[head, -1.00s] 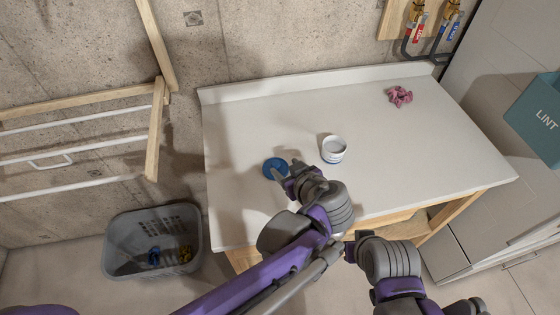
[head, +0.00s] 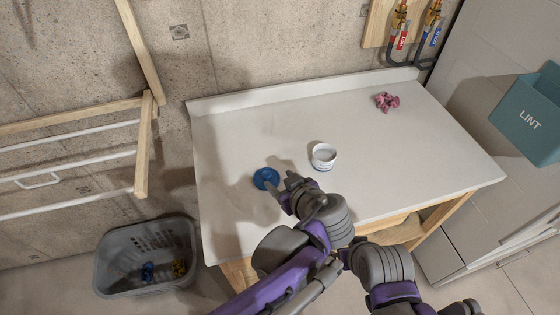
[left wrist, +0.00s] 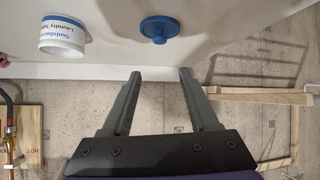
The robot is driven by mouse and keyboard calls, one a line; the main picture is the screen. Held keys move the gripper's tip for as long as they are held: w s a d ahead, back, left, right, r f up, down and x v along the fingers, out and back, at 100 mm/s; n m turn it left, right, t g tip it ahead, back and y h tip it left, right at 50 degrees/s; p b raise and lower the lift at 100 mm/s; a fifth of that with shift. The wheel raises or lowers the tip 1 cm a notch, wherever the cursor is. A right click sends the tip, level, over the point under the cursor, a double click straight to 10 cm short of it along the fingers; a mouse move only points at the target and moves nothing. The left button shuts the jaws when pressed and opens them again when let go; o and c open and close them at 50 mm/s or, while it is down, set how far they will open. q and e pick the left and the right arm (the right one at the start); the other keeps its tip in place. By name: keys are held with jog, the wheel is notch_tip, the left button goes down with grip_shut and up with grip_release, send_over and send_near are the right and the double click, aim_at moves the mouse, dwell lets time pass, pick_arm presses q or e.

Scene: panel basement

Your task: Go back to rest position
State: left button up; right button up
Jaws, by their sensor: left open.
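My left gripper (head: 283,188) is open and empty over the white table (head: 410,145), close to a round blue lid (head: 265,178) with a knob. In the left wrist view the open fingers (left wrist: 158,75) are apart from the blue lid (left wrist: 159,27), which lies on the table beyond their tips. A white tub (head: 323,157) stands upright and uncovered on the table, right of the gripper. In the left wrist view the tub (left wrist: 64,36) shows a laundry label. My right arm shows at the lower right of the head view, but its fingertips cannot be made out.
A pink cloth (head: 387,101) lies at the table's back right. A teal LINT bin (head: 530,118) is at the right. A grey basket (head: 148,256) with small items and a wooden drying rack (head: 145,150) are at the left. Pipes (head: 400,30) with valves are on the wall.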

pick_arm(q)
jog(key=s+a+f+m+g, duration=0.1)
jog(key=s+a, duration=0.1)
jog(key=a, duration=0.3)
jog(key=s+a+f+g, duration=0.1)
jog(key=s+a+f, duration=0.1)
jog(key=a, duration=0.3)
jog(key=s+a+f+m+g+h, duration=0.1)
jog(key=s+a+g, duration=0.1)
jog(key=a, duration=0.3)
jog(key=shift+a+f+m+p, duration=0.2)
jog(key=shift+m+p, duration=0.1)
jog(key=shift+p, duration=0.05)
jog(key=s+a+f+m+h, duration=0.2)
jog(key=s+a+f+h, duration=0.1)
jog(key=s+a, duration=0.3)
jog(key=shift+s+m+g+p, duration=0.3)
jog(key=shift+s+m+g, duration=0.1)
jog(key=shift+s, duration=0.85)
